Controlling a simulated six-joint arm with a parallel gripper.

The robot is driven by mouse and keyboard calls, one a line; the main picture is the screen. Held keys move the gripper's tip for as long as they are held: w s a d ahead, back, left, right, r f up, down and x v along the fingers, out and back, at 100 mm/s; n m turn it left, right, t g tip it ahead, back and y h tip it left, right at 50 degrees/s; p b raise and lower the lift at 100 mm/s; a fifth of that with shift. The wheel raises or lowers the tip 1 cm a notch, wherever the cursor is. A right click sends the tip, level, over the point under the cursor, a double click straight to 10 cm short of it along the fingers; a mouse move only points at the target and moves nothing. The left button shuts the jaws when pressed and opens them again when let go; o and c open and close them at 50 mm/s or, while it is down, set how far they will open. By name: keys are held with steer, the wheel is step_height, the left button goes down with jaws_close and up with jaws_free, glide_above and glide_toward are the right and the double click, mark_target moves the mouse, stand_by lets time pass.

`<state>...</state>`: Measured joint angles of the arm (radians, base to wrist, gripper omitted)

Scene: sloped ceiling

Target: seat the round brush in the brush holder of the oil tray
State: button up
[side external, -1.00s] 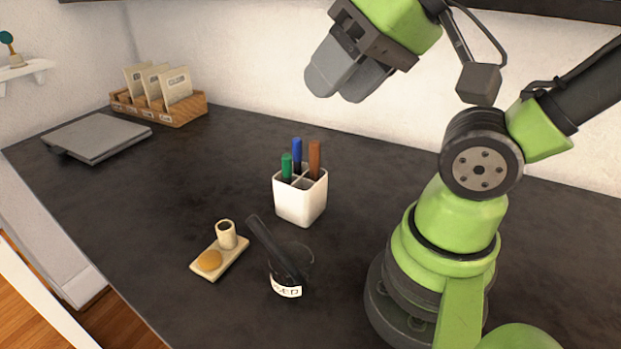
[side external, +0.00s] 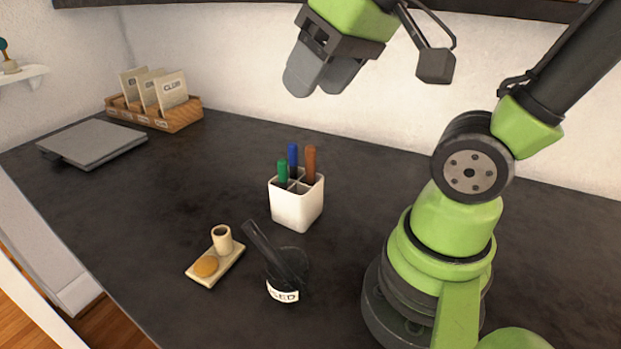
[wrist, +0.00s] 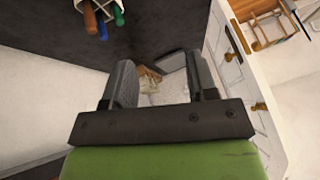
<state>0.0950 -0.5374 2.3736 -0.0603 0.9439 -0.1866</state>
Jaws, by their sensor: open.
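The oil tray (side external: 229,262) is a small cream tray on the dark counter in the side view. Its brush holder (side external: 222,239) is an upright, cream cylinder with an open top and appears empty. A round orange pad (side external: 206,266) lies at its near end. A dark jar (side external: 299,262) with a white label stands right of the tray. A thick black handle (side external: 260,243), apparently the round brush's, leans up and left out of it; its lower end is hidden. My gripper (side external: 316,76) is open and empty, high above the counter; its spread fingers also show in the wrist view (wrist: 163,82).
A white cup (side external: 297,207) with green, blue and brown markers stands behind the jar. A flat grey device (side external: 92,144) and a wooden card box (side external: 165,119) lie at the back left. The counter between them and the tray is clear.

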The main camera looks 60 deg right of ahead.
steer(key=w+d+f+n+g+h, duration=0.1)
steer(key=w+d+f+n+g, duration=0.3)
steer(key=w+d, duration=0.4)
steer(key=g, duration=0.2)
glide_above(311, 146)
steer(key=shift+n, duration=0.3)
step_height(311, 146, down, 4)
steer(key=shift+w+a+f, duration=0.1)
steer(key=f, duration=0.4)
steer(key=shift+d+f, duration=0.1)
steer(key=shift+d, duration=0.1)
steer(key=shift+a+f, duration=0.2)
steer(key=shift+f, duration=2.85)
jaws_close()
